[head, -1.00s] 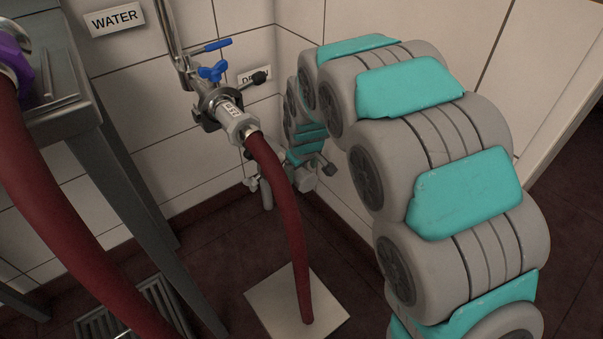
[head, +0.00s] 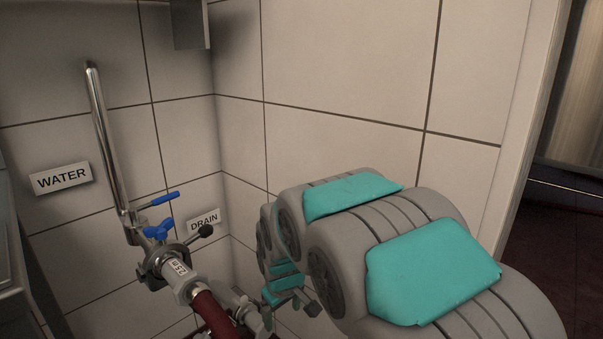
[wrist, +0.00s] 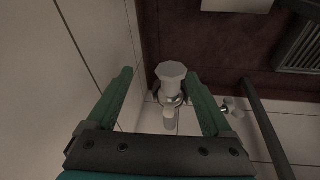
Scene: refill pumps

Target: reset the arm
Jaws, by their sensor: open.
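My gripper (wrist: 158,76) is open and empty, its two green fingers spread apart in the wrist view. A pale round pipe fitting (wrist: 172,85) shows beyond and between the fingertips, apart from them as far as I can tell. In the head view my gripper (head: 284,292) hangs low at the end of my folded grey and teal arm, partly hidden by it, close to the tiled corner.
At left are a WATER label (head: 61,178), a steel pipe (head: 106,145), blue-handled valve (head: 158,231) and a coupling (head: 180,271) with a red hose (head: 212,311). A DRAIN label (head: 203,221) is on the wall. A doorway opens at right.

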